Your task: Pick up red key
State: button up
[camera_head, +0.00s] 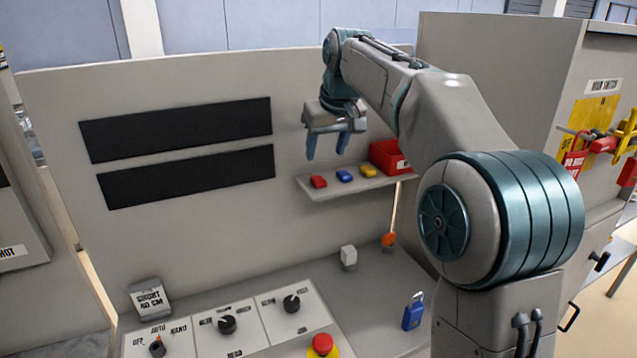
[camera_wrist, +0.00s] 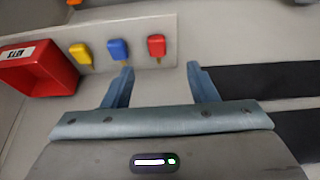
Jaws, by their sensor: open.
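The red key (camera_head: 319,181) lies on a small grey shelf (camera_head: 333,190) on the panel, at the left end of a row with a blue key (camera_head: 344,176) and a yellow key (camera_head: 368,170). In the wrist view the red key (camera_wrist: 156,46) is ahead of my gripper, between the lines of its two fingers and beyond their tips. My gripper (camera_head: 328,152) is open and empty, above the shelf with its fingers pointing down. Its blue fingers also show in the wrist view (camera_wrist: 160,80). The gap to the red key is hard to judge.
A red box (camera_head: 388,157) stands at the shelf's right end. Two black strips (camera_head: 180,128) are on the panel to the left. Below is a console with knobs (camera_head: 227,324), a red button (camera_head: 323,343) and a blue padlock (camera_head: 413,312). Space above the keys is free.

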aim_at(322, 182)
jog(key=x, duration=0.3)
jog(key=shift+w+f, duration=0.1)
jog(key=shift+f, duration=0.2)
jog(key=x, duration=0.3)
jog(key=d+p+x, duration=0.1)
jog(key=x, duration=0.1)
jog(key=shift+a+f, duration=0.2)
jog(key=shift+f, duration=0.2)
jog(key=c, duration=1)
